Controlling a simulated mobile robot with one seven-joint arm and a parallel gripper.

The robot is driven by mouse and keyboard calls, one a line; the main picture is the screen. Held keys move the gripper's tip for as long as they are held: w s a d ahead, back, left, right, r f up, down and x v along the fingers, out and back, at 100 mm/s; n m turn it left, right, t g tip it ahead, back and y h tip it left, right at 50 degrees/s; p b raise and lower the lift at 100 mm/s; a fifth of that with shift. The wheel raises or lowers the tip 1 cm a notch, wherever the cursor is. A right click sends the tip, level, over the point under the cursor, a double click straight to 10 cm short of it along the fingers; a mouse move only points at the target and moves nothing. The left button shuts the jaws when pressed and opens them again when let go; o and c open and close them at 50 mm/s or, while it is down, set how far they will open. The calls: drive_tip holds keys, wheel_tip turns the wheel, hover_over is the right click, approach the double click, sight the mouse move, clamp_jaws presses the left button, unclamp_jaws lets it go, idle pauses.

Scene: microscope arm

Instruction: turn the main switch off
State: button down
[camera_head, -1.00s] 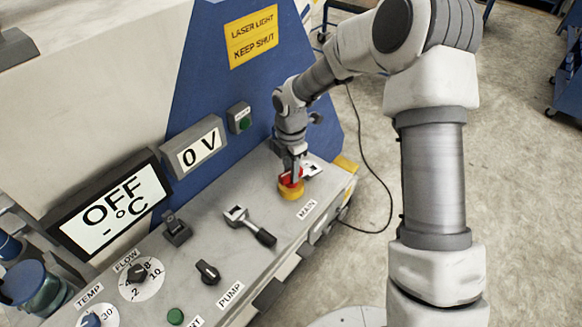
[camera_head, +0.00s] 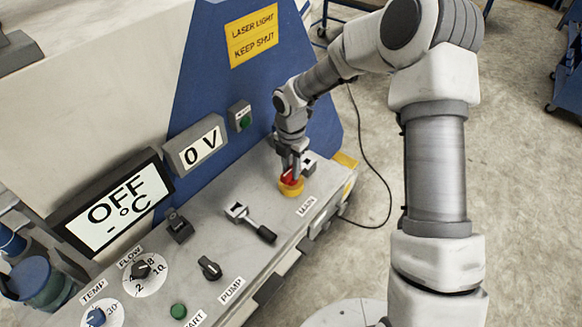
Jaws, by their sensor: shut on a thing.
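The main switch (camera_head: 291,187) is a red handle on a yellow round base, near the right end of the grey panel, beside the MAIN label (camera_head: 306,206). My gripper (camera_head: 290,172) points down from above and is shut on the red handle. The fingers hide part of the handle, so its exact angle is hard to read. The large display (camera_head: 115,208) reads OFF and "- °C". The smaller display (camera_head: 197,148) reads 0 V.
The pump knob (camera_head: 209,268), flow dial (camera_head: 142,270), temp knob (camera_head: 95,317) and green start button (camera_head: 178,311) sit further left. A blue panel (camera_head: 225,85) rises behind. A cable (camera_head: 388,190) lies on the floor.

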sight(291, 169)
drive_tip(key=c, duration=0.7)
unclamp_jaws()
drive_tip(key=shift+r, duration=0.1)
wheel_tip(291, 169, up, 17)
drive_tip(key=shift+r, duration=0.2)
drive_tip(key=s+d+r+m+t, duration=0.2)
drive_tip(key=s+d+r+m, duration=0.1)
drive_tip(key=s+m, duration=0.5)
drive_tip(key=s+d+r+m+t, duration=0.1)
drive_tip(key=s+d+r+m, duration=0.3)
drive_tip(key=m, duration=0.7)
drive_tip(key=s+d+r+m+t, duration=0.2)
drive_tip(key=s+d+r+m, duration=0.2)
drive_tip(key=s, duration=0.9)
drive_tip(key=shift+d+r+m+t, duration=0.1)
drive_tip(key=shift+d+m, duration=0.45)
drive_tip(key=shift+m, duration=0.4)
drive_tip(key=shift+d+f+m+t, duration=0.1)
drive_tip(key=shift+d+m, duration=0.5)
drive_tip(key=shift+m, duration=0.3)
drive_tip(key=shift+d+r+m+t, duration=0.1)
drive_tip(key=shift+d+m, duration=0.45)
drive_tip(key=shift+m, duration=0.4)
